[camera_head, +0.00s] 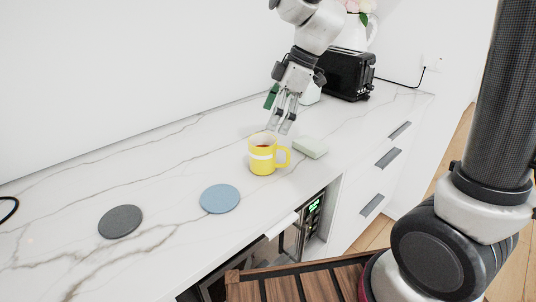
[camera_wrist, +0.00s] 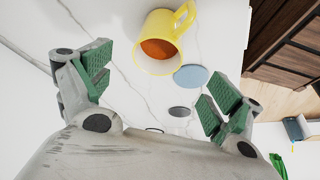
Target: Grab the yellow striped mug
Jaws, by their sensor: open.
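The yellow mug (camera_head: 262,155) with a white stripe stands upright on the white marble counter (camera_head: 165,165). Its handle points right in the head view, and brownish-orange liquid or lining shows inside it. My gripper (camera_head: 280,124) is open and empty, above and just behind the mug, pointing down. In the wrist view the mug (camera_wrist: 160,42) is at the top, beyond the space between the green-padded fingers of my gripper (camera_wrist: 152,88). The fingers do not appear to enclose it.
A pale green block (camera_head: 311,147) lies right of the mug. A blue round coaster (camera_head: 220,199) and a dark grey one (camera_head: 121,222) lie to the left. A black toaster (camera_head: 349,73) and a white flower vase (camera_head: 352,30) stand behind. The left counter is mostly clear.

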